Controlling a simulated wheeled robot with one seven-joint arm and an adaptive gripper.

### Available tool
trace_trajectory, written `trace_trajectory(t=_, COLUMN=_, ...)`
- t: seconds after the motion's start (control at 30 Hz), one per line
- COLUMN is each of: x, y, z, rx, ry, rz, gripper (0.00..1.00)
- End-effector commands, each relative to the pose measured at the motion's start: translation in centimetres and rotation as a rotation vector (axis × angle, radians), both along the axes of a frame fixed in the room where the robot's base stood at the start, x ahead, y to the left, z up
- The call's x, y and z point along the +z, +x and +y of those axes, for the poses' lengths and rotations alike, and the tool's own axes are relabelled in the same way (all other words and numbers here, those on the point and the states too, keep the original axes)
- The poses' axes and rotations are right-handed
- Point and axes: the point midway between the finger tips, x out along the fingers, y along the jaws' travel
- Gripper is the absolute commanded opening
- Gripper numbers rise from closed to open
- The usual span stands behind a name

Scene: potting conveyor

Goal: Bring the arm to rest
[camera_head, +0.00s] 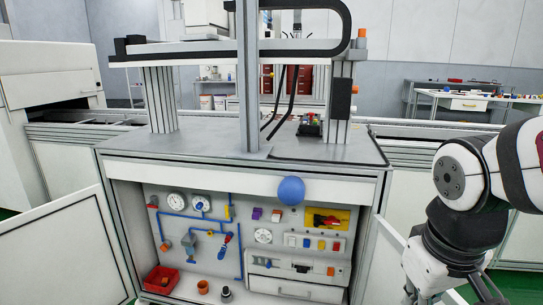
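My arm comes in from the right edge, with a white and dark joint at the right. Its lower end hangs down in front of the right side of the workstation cabinet. My gripper (446,292) is at the bottom right, cut off by the frame edge, so its fingertips and opening are hidden. I see nothing held in the part that shows. A plain blue ball (291,190) appears in front of the cabinet's upper front edge, to the left of my arm; I cannot tell what supports it.
The open cabinet (240,170) holds a panel with gauges, blue pipes and switches. A red bin (160,279) and an orange cup (203,287) stand at its bottom. An open door (65,250) is at left. A gantry post (247,85) rises from the top. A conveyor runs behind.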

Motion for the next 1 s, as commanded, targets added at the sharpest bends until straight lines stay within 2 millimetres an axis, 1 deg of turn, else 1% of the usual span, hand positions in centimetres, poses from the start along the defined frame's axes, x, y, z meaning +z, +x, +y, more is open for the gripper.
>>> trace_trajectory(t=0.03, x=0.8, y=-2.1, z=0.3, rx=-0.028, ry=0.014, rz=0.008, gripper=0.00)
trace_trajectory(t=0.1, x=1.4, y=-4.7, z=0.7, rx=-0.064, ry=0.032, rz=0.033, gripper=0.00)
trace_trajectory(t=0.2, x=2.0, y=-7.8, z=1.2, rx=-0.104, ry=0.053, rz=0.065, gripper=0.00)
trace_trajectory(t=0.4, x=2.5, y=-12.8, z=2.1, rx=-0.160, ry=0.085, rz=0.115, gripper=0.00)
trace_trajectory(t=0.53, x=2.7, y=-15.6, z=2.6, rx=-0.190, ry=0.101, rz=0.144, gripper=0.00)
trace_trajectory(t=0.57, x=3.0, y=-15.9, z=2.7, rx=-0.194, ry=0.104, rz=0.148, gripper=0.00)
trace_trajectory(t=0.6, x=3.8, y=-15.6, z=2.6, rx=-0.192, ry=0.103, rz=0.143, gripper=0.00)
trace_trajectory(t=0.87, x=7.8, y=-14.8, z=2.6, rx=-0.187, ry=0.105, rz=0.099, gripper=0.00)
trace_trajectory(t=0.97, x=9.7, y=-14.5, z=2.5, rx=-0.185, ry=0.106, rz=0.077, gripper=0.00)
trace_trajectory(t=1.0, x=10.7, y=-14.4, z=2.5, rx=-0.184, ry=0.107, rz=0.067, gripper=0.00)
